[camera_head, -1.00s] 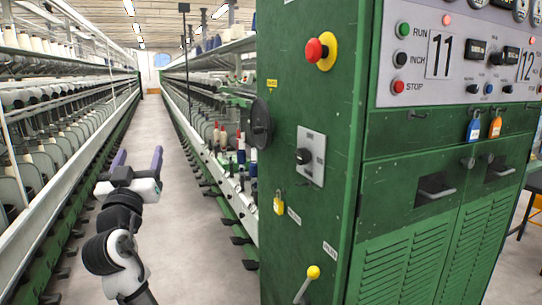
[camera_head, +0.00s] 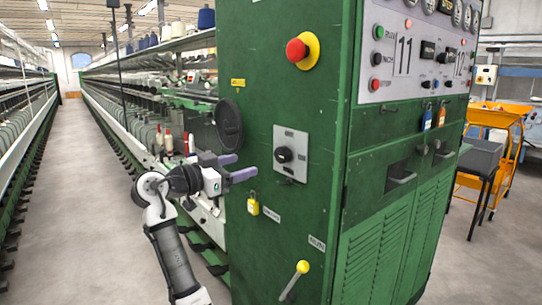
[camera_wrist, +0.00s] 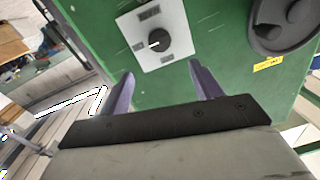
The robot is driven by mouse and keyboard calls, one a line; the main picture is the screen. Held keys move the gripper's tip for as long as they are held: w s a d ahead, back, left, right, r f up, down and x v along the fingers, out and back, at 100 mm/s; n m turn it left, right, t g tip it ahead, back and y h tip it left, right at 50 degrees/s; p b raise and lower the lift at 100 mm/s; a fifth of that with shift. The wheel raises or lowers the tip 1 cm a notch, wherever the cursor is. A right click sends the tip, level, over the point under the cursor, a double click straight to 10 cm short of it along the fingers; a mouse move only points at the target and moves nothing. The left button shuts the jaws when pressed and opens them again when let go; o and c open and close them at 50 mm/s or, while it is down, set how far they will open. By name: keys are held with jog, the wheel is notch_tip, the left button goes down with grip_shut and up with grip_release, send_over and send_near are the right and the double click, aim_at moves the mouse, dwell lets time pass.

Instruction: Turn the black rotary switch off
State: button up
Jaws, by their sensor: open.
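The black rotary switch (camera_head: 284,155) sits on a pale metal plate (camera_head: 291,137) on the side of the green machine cabinet. In the wrist view the switch (camera_wrist: 158,41) shows as a round black knob with a white pointer mark, on its plate with small labels too small to read. My gripper (camera_head: 238,167) is open and empty, left of the switch, its two purple fingers pointing toward the cabinet side. In the wrist view the fingers stand apart with the knob beyond them, between their tips. The fingers do not touch the switch.
A red emergency button on a yellow base (camera_head: 298,51) is above the switch. A black handwheel (camera_head: 228,126) is left of it. A yellow padlock (camera_head: 253,204) and a yellow-knobbed lever (camera_head: 302,267) are below. Spinning frames line the aisle (camera_head: 75,170), whose floor is clear.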

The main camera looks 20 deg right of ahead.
aim_at(280, 154)
jog(key=p+x, duration=0.4)
jog(key=x, duration=0.9)
jog(key=shift+w+d, duration=0.1)
jog(key=shift+d, duration=0.35)
jog(key=c, duration=1)
jog(key=shift+o, duration=0.2)
